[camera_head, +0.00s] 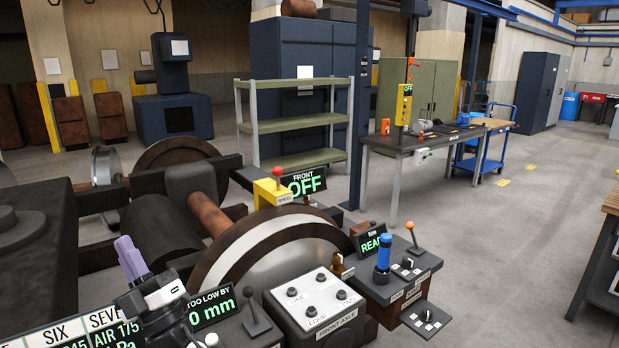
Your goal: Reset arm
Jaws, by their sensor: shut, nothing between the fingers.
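My gripper (127,247) shows at the lower left of the head view. Its purple fingers point up and are together, with nothing between them. Its black and white wrist is below, in front of the "TOO LOW BY" display (212,308), and covers part of it. The gripper appears apart from the levers and panels. The rest of my arm is mostly out of the picture.
A FRONT AXLE box (316,302) with several knobs stands before a large wheel (262,262). A black lever (256,318), a blue handle (383,258) and an orange-topped lever (412,238) stand nearby. A yellow block with a red knob (274,192) sits beside the FRONT OFF display (304,183).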

